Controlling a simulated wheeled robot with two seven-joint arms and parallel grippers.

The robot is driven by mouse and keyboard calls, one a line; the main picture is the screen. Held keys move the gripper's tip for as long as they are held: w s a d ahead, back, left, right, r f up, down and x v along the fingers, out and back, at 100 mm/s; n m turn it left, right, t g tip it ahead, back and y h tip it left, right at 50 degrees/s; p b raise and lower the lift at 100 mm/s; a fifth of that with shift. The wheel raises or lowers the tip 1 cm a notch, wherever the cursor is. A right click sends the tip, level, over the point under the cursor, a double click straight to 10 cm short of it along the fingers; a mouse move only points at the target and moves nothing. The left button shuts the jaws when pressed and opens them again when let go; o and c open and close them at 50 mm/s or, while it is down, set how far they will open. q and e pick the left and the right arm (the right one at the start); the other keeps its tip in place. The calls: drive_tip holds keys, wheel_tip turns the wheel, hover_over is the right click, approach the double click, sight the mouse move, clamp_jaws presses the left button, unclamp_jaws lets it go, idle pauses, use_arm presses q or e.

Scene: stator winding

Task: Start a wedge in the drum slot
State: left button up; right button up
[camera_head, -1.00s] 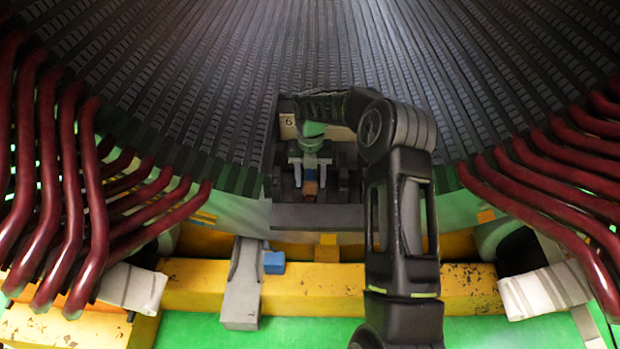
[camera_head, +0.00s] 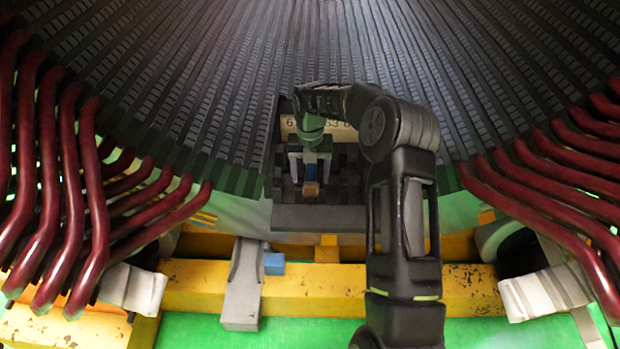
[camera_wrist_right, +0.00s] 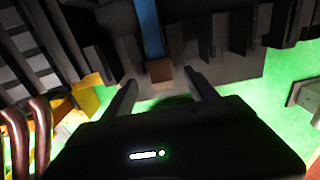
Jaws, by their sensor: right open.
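The drum (camera_head: 190,95) is the large dark curved body with many ribbed slots. My right gripper (camera_head: 310,178) is at a recess low in the middle of the drum, with its fingers apart. A small brown block (camera_head: 310,189) shows between and just beyond the fingertips. In the right wrist view the brown block (camera_wrist_right: 160,70) sits at the near end of a blue strip (camera_wrist_right: 151,30), ahead of the open fingers (camera_wrist_right: 161,82), with space on both sides. I cannot tell whether strip and block are one wedge, or how deep it sits. My left gripper is out of view.
Dark red bent bars (camera_head: 95,200) stand at the left, and more (camera_head: 560,185) at the right. A yellow beam (camera_head: 330,290) crosses below the drum, with a grey bracket (camera_head: 242,290) and a blue block (camera_head: 274,263). A numbered plate (camera_head: 343,133) is behind my gripper.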

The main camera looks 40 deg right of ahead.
wheel_tip(320, 180, up, 6)
drive_tip(key=shift+f, duration=0.15)
idle(0.6)
